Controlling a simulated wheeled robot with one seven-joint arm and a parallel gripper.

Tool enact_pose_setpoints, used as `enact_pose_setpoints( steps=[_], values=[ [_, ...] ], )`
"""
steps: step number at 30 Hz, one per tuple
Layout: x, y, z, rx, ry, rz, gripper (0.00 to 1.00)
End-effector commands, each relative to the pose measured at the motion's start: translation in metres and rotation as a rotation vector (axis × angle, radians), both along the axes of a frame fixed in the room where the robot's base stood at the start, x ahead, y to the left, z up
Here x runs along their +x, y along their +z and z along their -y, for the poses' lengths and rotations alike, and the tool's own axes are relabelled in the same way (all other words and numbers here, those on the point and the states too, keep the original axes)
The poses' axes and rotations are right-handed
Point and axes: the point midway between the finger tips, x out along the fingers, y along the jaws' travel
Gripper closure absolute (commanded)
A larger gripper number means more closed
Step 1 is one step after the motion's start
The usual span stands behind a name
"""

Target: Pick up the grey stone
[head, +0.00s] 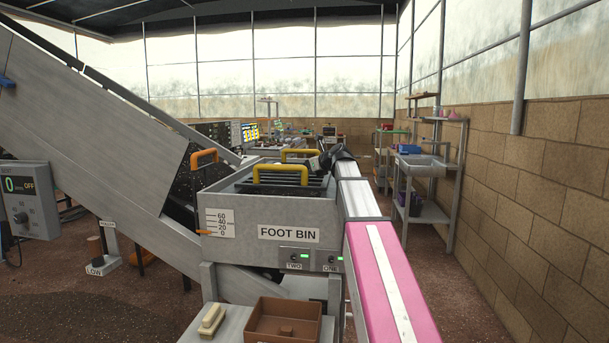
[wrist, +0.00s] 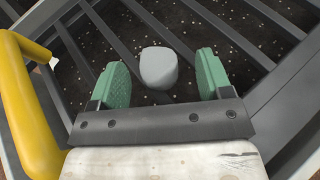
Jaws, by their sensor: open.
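The grey stone (wrist: 158,68) is a smooth rounded block in the wrist view. It lies beyond and between my fingertips, at the dark grate bars of the foot bin. My gripper (wrist: 162,78) is open, with green pads on either side of the stone and a gap on each side. I cannot tell how far below the pads the stone lies. In the head view my arm reaches over the foot bin (head: 237,243), and the stone does not show there. My gripper is small and dark at the arm's far end in that view.
Yellow handles (head: 280,167) stand up from the grate, and one yellow handle (wrist: 27,105) is close at the left in the wrist view. The bin's grey rim (wrist: 283,75) is at the right. A conveyor (head: 95,120) slopes down at the left. A brown tray (head: 283,322) sits in front.

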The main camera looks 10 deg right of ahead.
Motion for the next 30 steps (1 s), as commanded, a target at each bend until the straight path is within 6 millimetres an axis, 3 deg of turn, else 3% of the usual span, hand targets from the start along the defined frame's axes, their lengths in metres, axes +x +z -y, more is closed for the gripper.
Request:
enact_pose_setpoints(
  steps=[4, 9, 22, 26, 30],
  values=[
    [-0.001, 0.000, 0.000, 0.000, 0.000, 0.000, 0.31],
    [-0.001, 0.000, 0.000, 0.000, 0.000, 0.000, 0.83],
    [0.000, 0.006, 0.000, 0.000, 0.000, 0.001, 0.83],
    [0.000, 0.018, 0.001, -0.002, 0.000, 0.003, 0.83],
    [0.001, 0.043, 0.001, -0.002, -0.001, 0.004, 0.83]
  ],
)
